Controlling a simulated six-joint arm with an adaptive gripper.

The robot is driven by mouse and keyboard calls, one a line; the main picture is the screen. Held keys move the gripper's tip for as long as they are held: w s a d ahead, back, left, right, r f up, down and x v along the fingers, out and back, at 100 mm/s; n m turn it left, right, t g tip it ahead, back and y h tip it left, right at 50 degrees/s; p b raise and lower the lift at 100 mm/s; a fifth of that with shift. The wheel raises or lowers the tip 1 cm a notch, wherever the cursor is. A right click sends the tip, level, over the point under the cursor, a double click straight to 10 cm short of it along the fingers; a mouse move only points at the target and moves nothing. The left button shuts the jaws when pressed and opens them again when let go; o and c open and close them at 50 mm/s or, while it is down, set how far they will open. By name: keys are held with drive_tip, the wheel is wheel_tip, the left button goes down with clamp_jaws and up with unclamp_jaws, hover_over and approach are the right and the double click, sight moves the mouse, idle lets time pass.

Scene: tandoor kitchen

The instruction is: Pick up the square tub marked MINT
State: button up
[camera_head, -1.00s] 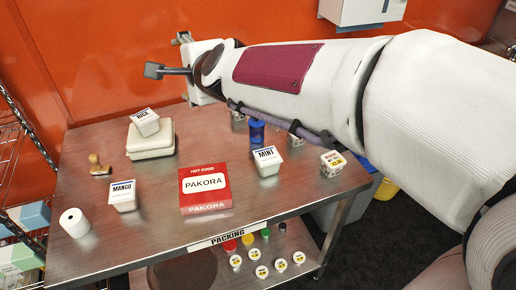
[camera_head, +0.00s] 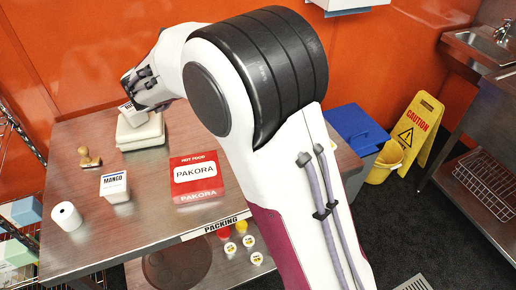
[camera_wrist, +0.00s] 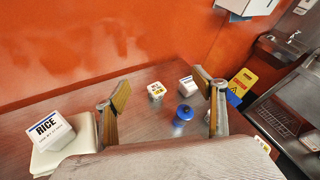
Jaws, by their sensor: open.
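The MINT tub is not readable in either current view. In the head view my arm covers the part of the table where it stood earlier. My gripper (camera_wrist: 162,82) is open and empty in the wrist view, its two fingers spread wide above the table. In the head view my arm's end is at the upper left, by the RICE tub.
The RICE tub (camera_wrist: 46,130) sits on a pale lidded box (camera_head: 140,134). The red PAKORA box (camera_head: 196,178), MANGO tub (camera_head: 114,187), stamp (camera_head: 88,158) and paper roll (camera_head: 67,216) stand on the steel table (camera_head: 150,215). A yellow caution sign (camera_head: 418,128) stands right.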

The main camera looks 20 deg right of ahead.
drive_tip(key=s+f+m+g+h, duration=0.1)
drive_tip(key=s+f+m+g, duration=0.2)
drive_tip(key=s+f+m, duration=0.1)
drive_tip(key=s+f+m+g+h, duration=0.2)
drive_tip(key=s+f+m+g, duration=0.2)
drive_tip(key=f, duration=0.4)
drive_tip(key=s+f+m+g+h, duration=0.2)
drive_tip(key=s+f+m+g, duration=0.2)
drive_tip(key=s+f+m, duration=0.1)
drive_tip(key=shift+a+f+m, duration=0.2)
drive_tip(key=shift+f+m, duration=0.6)
drive_tip(key=shift+f, duration=0.05)
drive_tip(key=shift+s+a+f+m+g+h, duration=0.1)
drive_tip(key=shift+s+f+m+g+h, duration=0.1)
drive_tip(key=shift+s+m+g+h, duration=0.15)
drive_tip(key=shift+x, duration=1.35)
